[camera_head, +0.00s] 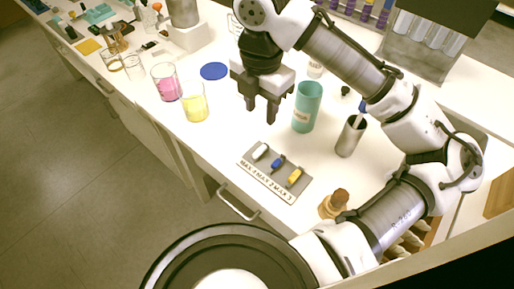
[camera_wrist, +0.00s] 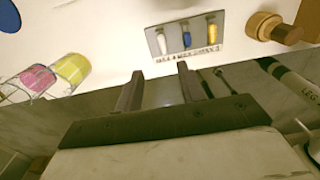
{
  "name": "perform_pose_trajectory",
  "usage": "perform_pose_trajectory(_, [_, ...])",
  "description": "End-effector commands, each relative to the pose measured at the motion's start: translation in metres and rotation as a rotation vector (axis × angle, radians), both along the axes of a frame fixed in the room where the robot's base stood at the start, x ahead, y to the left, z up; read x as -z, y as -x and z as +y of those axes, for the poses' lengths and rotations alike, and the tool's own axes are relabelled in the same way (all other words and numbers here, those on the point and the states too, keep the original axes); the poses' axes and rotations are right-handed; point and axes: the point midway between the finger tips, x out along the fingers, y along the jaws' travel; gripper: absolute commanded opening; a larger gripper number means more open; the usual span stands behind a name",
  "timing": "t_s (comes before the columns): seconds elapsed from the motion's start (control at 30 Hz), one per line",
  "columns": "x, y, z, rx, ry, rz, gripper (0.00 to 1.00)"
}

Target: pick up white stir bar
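The white stir bar (camera_head: 261,152) lies in the leftmost slot of a grey holder (camera_head: 270,184) with a labelled front strip. A blue stir bar (camera_head: 278,163) and a yellow stir bar (camera_head: 295,177) lie in the slots to its right. In the wrist view the white stir bar (camera_wrist: 161,43) is at the top, beyond my fingertips. My gripper (camera_head: 263,112) is open and empty, above the table behind the holder in the head view. The wrist view shows its two fingers apart (camera_wrist: 158,80) with nothing between them.
A teal container (camera_head: 306,107) and a metal cup (camera_head: 350,136) stand right of my gripper. Beakers with pink (camera_head: 167,83) and yellow (camera_head: 194,104) liquid stand left. A wooden-brown object (camera_head: 334,204) is right of the holder, near the table's front edge. The table left of the holder is clear.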

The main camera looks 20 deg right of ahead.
Motion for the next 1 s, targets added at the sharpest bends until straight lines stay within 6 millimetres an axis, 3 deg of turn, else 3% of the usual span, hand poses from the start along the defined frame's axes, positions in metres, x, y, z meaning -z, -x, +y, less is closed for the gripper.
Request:
perform_pose_trajectory(0.3, [0.059,0.000,0.000,0.001,-0.002,0.001,0.39])
perform_pose_trajectory(0.57, [0.078,0.000,-0.001,0.001,-0.001,0.000,0.39])
perform_pose_trajectory(0.83, [0.116,0.000,-0.005,-0.001,-0.003,0.001,0.39])
perform_pose_trajectory(1.0, [0.125,0.000,-0.005,0.000,-0.002,-0.002,0.39])
